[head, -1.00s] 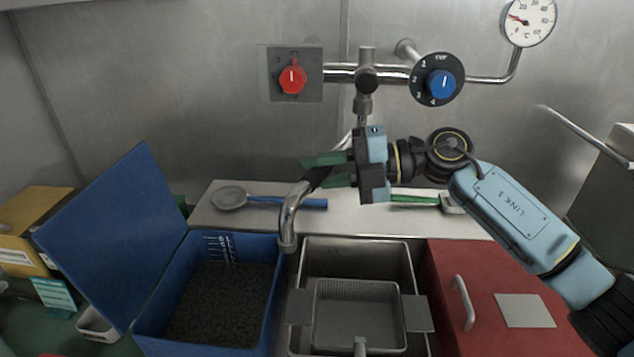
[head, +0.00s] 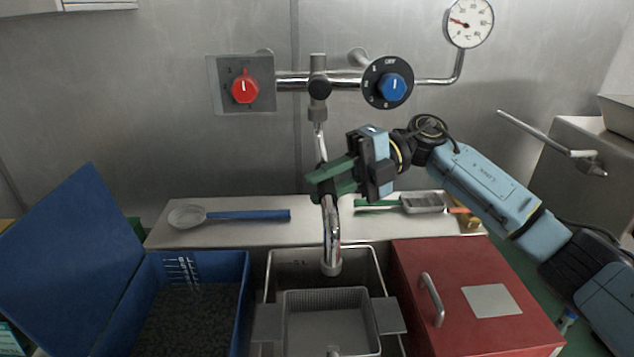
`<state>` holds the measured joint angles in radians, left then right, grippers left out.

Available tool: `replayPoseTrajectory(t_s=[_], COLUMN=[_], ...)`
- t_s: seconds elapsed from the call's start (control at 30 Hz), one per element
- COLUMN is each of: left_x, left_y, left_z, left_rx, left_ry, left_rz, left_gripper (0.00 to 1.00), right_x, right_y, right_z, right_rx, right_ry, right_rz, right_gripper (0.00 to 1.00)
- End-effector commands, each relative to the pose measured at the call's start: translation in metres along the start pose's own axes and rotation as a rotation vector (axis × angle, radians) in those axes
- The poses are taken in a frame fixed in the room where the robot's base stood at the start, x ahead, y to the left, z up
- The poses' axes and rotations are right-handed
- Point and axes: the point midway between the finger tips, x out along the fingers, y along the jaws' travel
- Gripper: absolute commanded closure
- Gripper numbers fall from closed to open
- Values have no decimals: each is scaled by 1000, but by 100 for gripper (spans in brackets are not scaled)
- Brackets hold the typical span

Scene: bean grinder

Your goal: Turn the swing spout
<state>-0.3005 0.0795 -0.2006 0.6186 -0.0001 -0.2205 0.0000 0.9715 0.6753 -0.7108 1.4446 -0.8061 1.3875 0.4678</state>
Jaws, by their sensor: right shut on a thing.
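The swing spout (head: 332,228) is a chrome pipe hanging from the wall tap (head: 318,88). It curves down, and its outlet end is over the back part of the steel sink (head: 285,262). My right gripper (head: 328,184) is shut on the spout's upper part, with its green fingers around the pipe. The fingers hide a short length of the pipe. My left gripper is not in view.
A red knob (head: 245,88) and a blue knob (head: 392,87) are on the wall. A mesh basket (head: 330,322) sits in the sink. A blue open-lidded bin (head: 243,300) stands left and a red lidded box (head: 450,320) right. A blue-handled strainer (head: 188,217) lies on the ledge.

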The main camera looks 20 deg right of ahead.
Motion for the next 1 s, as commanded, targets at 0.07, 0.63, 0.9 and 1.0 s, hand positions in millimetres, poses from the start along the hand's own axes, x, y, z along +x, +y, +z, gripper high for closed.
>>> replayPoseTrajectory(t_s=[0.07, 0.63, 0.9, 1.0], left_x=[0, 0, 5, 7], left_y=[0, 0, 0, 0], left_z=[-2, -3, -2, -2], left_rx=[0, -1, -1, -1], left_ry=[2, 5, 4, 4], left_rz=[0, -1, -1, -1], left_gripper=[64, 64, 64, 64], right_x=[-1, -1, -39, -64], right_y=[0, 0, 0, 0], right_z=[1, 1, 2, 2], right_rx=[1, 1, 2, 2], right_ry=[-5, -3, -8, -9], right_rz=[0, -1, -1, -2], right_gripper=[100, 56, 56, 56])
